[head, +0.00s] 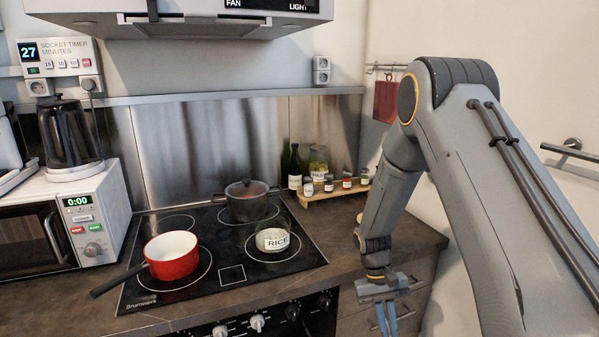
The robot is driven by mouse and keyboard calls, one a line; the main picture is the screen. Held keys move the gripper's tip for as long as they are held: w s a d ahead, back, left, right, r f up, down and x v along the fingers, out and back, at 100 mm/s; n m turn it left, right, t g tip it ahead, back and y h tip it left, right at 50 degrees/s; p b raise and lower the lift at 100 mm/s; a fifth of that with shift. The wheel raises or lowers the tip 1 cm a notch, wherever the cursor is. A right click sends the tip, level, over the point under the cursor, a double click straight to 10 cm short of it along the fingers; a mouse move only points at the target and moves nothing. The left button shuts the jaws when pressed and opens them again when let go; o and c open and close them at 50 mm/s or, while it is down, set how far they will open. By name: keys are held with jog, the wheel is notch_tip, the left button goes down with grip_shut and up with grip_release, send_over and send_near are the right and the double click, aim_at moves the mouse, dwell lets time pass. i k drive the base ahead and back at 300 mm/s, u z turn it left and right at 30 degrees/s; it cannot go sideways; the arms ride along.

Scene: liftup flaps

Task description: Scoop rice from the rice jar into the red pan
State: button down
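The red pan (176,266), white inside, stands upright on the front left ring of the black cooktop. Its dark handle (118,280) points to the front left. The rice jar (272,242), a short clear jar labelled RICE, stands at the right of the cooktop with pale contents. My gripper (387,322) hangs in front of the counter edge, right of and lower than the jar in the picture. It points down, and its blue fingers are cut off by the lower picture edge. It touches neither pan nor jar, and its opening is unclear. No scoop is visible.
A dark lidded pot (247,203) stands on the back of the cooktop. A wooden rack (335,193) with small spice jars stands back right, by bottles. A microwave (70,225) with a kettle (70,135) on top is left. A range hood (190,18) hangs above.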

aim_at(273, 242)
jog(key=k, duration=0.75)
jog(key=u, duration=0.85)
jog(key=i, duration=0.5)
